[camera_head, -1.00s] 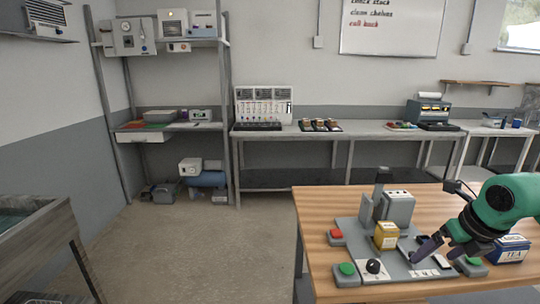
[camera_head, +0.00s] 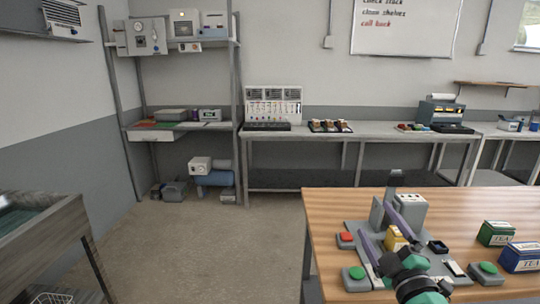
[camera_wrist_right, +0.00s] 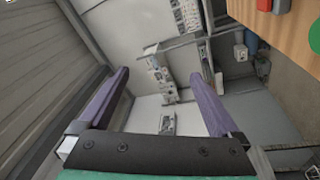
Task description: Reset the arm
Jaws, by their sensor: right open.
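My right gripper (camera_head: 376,221) reaches over the grey station board on the wooden table, with its two purple fingers spread apart. In the right wrist view the gripper (camera_wrist_right: 160,77) is open, with nothing between its fingers. A yellow box (camera_head: 394,241) stands on the board, partly hidden behind a finger. A grey machine (camera_head: 410,213) stands behind it. My wrist hides the front middle of the board. My left gripper is not in view.
A red button (camera_head: 346,238) and a green button (camera_head: 355,272) are at the board's left, another green button (camera_head: 487,268) at its right. A green tea box (camera_head: 497,233) and a blue tea box (camera_head: 521,257) stand farther right. The table's back left is clear.

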